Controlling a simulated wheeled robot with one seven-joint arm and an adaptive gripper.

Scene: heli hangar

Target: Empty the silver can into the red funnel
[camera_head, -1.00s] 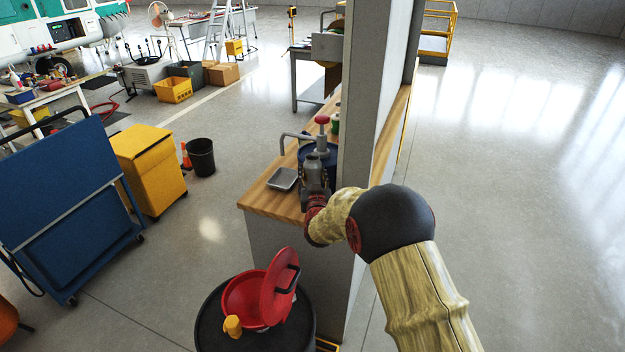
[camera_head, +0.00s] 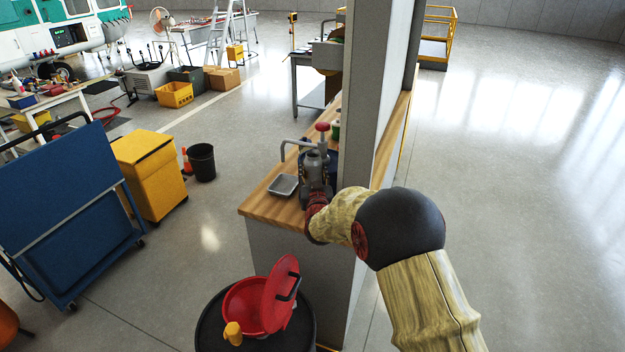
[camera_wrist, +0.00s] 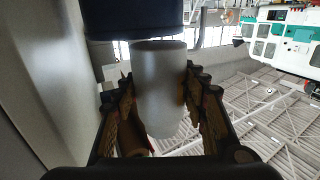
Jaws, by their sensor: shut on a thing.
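The silver can (camera_wrist: 160,85) fills the middle of the wrist view, between the two fingers of my gripper (camera_wrist: 162,100), which is shut on it. In the head view the grey can (camera_head: 312,172) shows at the end of my arm, over the wooden counter; my gripper (camera_head: 316,198) is partly hidden by my wrist. I cannot tell whether the can touches the counter. The red funnel (camera_head: 241,304) sits on a black drum (camera_head: 213,335) at the bottom centre, nearer than the can and to its left. Its red lid (camera_head: 279,290) is tilted open.
A grey wall post (camera_head: 366,110) rises just right of the can. On the wooden counter (camera_head: 258,204) are a small metal tray (camera_head: 283,186) and a blue container (camera_wrist: 135,18) close behind the can, below a red-knobbed pump (camera_head: 322,127). A yellow cabinet (camera_head: 150,175) stands left.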

